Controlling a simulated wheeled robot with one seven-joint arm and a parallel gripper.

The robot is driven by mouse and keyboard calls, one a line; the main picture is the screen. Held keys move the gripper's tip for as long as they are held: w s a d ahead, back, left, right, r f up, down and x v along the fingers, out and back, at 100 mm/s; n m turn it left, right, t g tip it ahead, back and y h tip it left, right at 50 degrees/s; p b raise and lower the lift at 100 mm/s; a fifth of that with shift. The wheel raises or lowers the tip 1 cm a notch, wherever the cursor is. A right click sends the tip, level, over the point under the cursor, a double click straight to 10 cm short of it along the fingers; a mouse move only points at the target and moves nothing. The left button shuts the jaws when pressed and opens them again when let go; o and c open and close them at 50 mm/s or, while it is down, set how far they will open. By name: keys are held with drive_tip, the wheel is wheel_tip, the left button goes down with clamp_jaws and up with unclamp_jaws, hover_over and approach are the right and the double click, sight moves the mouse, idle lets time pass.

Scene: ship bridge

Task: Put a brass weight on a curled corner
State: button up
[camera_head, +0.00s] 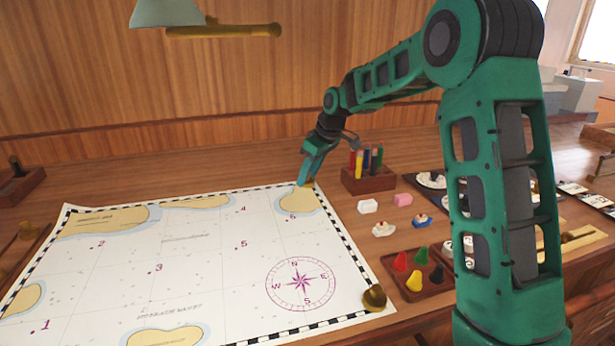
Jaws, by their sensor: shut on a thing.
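A white sea chart (200,262) with a checked border lies on the wooden table. A brass weight (374,298) sits on its near right corner. My gripper (307,182) is low at the chart's far right corner, shut on a small brass-coloured thing, which looks like another brass weight. The fingers hide most of it, and I cannot tell whether it touches the chart. The far left corner shows no weight; the near left corner is out of frame.
A wooden holder (368,180) with coloured pens stands just right of my gripper. A tray of coloured pawns (418,282), small erasers and model boats lie right of the chart. A green lamp (167,12) hangs above the far side.

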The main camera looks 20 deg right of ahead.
drive_tip(key=o, duration=1.3)
